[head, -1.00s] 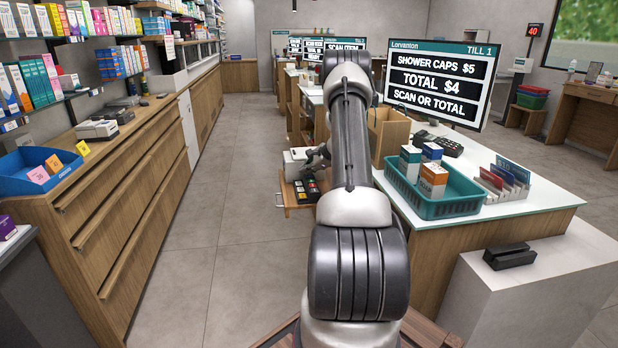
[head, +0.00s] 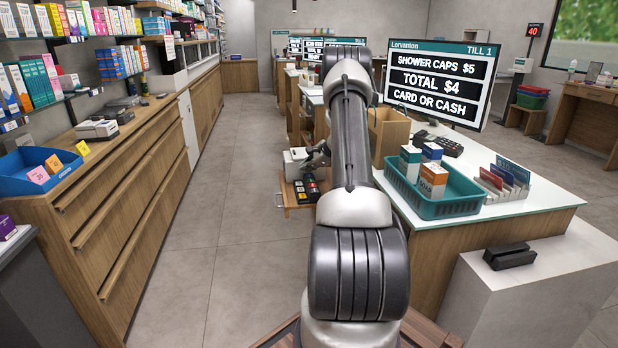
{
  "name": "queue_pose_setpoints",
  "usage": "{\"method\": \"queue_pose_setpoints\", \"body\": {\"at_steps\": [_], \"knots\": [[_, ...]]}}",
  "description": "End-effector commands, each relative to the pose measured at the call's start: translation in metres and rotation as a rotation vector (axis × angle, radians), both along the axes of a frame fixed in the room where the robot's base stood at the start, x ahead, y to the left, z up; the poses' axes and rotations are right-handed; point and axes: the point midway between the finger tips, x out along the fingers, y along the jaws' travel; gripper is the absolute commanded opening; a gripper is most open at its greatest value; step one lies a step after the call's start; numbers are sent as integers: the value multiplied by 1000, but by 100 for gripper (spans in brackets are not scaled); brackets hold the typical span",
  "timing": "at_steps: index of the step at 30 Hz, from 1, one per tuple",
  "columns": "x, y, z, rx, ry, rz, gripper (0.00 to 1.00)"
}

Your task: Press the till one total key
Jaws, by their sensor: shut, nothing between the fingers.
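The till one screen (head: 435,84) stands on the right-hand counter and reads "SHOWER CAPS $5", "TOTAL $4" and "CARD OR CASH". The till keypad (head: 308,190), dark with several coloured keys, sits on a low wooden shelf at the counter's left side. My gripper (head: 316,157) is shut and empty, just above the keypad's far end and apart from it. My own arm hides part of the gripper and of the keypad's right side. Single key labels are too small to read.
A white machine (head: 294,163) stands beside the keypad, close to my gripper. A teal basket (head: 432,204) with boxes and a card rack (head: 500,187) stand on the counter (head: 545,195). The floor aisle at left (head: 230,200) is clear.

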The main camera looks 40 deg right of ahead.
Motion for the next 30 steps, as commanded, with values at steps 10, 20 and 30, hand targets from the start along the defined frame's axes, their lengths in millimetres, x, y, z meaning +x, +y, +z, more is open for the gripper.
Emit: {"method": "queue_pose_setpoints", "body": {"at_steps": [10, 20, 30], "knots": [[0, 0, 2, 0, 0, 0, 0], [0, 0, 30, -1, -2, 1, 0], [0, 0, 51, 0, 0, 0, 0]]}}
